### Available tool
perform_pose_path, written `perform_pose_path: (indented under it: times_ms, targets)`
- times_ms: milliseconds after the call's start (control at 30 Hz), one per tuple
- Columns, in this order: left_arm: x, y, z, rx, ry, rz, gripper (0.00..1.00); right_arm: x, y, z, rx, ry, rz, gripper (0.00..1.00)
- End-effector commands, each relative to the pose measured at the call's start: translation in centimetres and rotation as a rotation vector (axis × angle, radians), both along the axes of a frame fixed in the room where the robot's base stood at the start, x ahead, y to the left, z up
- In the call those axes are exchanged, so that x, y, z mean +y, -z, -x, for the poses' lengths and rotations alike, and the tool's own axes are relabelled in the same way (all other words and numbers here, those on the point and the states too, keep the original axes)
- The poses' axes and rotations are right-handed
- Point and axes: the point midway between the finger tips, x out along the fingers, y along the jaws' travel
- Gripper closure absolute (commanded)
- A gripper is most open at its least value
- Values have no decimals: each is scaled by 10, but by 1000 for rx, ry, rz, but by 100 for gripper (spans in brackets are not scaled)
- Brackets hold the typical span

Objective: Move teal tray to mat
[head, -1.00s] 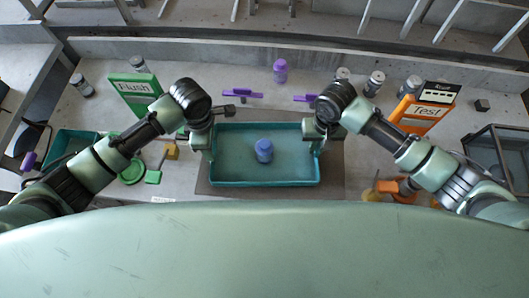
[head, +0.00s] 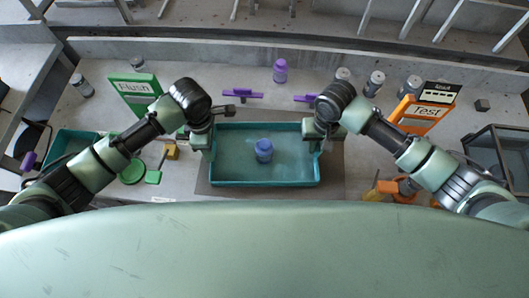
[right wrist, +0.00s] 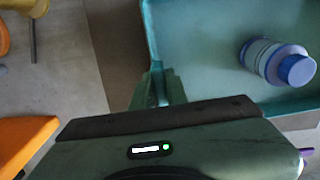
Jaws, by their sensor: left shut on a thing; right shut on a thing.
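The teal tray (head: 290,165) is over the grey mat (head: 333,180) in the middle of the table in the head view. I cannot tell whether it touches the mat. A blue-capped bottle (head: 264,150) stands in the tray; it also shows in the right wrist view (right wrist: 275,60). My left gripper (head: 207,148) is shut on the tray's left wall. My right gripper (head: 318,145) is shut on its right wall. The right wrist view shows the right gripper (right wrist: 160,88) at the tray's rim (right wrist: 150,40). The fingertips are partly hidden in the head view.
A green Flush sign (head: 136,92) stands at left and an orange Test sign (head: 420,115) at right. A purple bottle (head: 280,71) and purple clamps (head: 242,94) are behind the tray. Another teal bin (head: 75,145) is at far left. A dark-framed box (head: 497,150) is at far right.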

Motion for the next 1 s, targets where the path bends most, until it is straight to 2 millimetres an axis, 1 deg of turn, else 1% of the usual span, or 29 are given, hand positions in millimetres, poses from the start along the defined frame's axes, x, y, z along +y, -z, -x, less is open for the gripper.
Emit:
perform_pose_path:
  times_ms: [333, 467, 567, 833, 1000]
  targets:
    - [0, -2, -1, -2, 0, 1, 100, 0, -2, -1, -2, 0, -1, 100]
    - [0, -7, -1, -2, 0, 1, 100, 0, -7, -1, -2, 0, -1, 100]
    - [0, -15, -1, -2, 0, 1, 100, 0, -15, -1, -2, 0, -1, 100]
    - [0, -43, 0, -1, 0, 1, 100, 0, -43, -1, -1, 0, -1, 100]
    - [0, -52, 0, -1, 0, 1, 100, 0, -52, 0, -1, 0, -1, 100]
